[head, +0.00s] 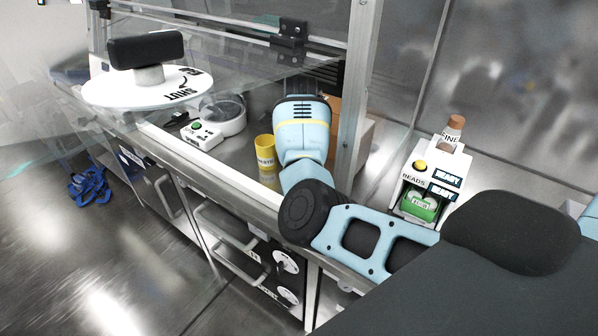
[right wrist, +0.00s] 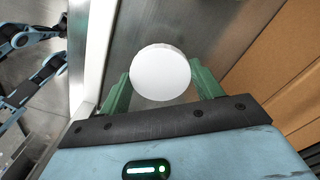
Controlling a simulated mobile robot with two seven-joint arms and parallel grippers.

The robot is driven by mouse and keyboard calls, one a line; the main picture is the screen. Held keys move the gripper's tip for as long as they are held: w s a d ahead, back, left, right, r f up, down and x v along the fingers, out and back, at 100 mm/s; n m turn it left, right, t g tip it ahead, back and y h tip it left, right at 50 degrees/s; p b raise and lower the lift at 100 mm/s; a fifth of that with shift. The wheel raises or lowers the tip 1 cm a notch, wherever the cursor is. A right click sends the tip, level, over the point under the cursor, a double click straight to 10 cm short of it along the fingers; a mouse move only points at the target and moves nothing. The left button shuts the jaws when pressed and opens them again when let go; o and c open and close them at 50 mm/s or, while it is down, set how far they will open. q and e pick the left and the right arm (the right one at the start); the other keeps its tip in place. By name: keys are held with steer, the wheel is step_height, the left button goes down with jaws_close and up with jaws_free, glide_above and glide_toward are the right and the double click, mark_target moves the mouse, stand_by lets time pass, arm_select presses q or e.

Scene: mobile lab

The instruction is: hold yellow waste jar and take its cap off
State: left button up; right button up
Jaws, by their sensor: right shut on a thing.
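The yellow waste jar (head: 265,152) stands upright on the counter in the head view, left of my right arm. No white cap shows on its top. My right gripper (right wrist: 161,78) has its green fingers on either side of a white round cap (right wrist: 160,72) in the right wrist view, and is shut on it. Whatever is under the cap is hidden by it. In the head view my right forearm hides the gripper's fingers and the cap. My left gripper is not in view.
A white device with a green button (head: 196,128) and a round clear-lidded unit (head: 222,115) stand left of the jar. A frame post (head: 357,110) rises close right of my wrist. A white bead dispenser (head: 425,182) stands farther right.

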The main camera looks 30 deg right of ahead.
steer(key=shift+f, duration=2.4)
steer(key=shift+f+b, duration=0.3)
steer(key=shift+s+a+f, duration=0.1)
steer(key=shift+s+f, duration=0.1)
steer(key=shift+f, duration=0.2)
steer(key=o, duration=1.1)
steer(key=shift+f, duration=0.25)
steer(key=shift+a, duration=0.1)
steer(key=shift+f, duration=0.1)
steer(key=r, duration=0.7)
steer(key=r+p, duration=0.1)
steer(key=r, duration=0.6)
steer(key=shift+w+d, duration=0.2)
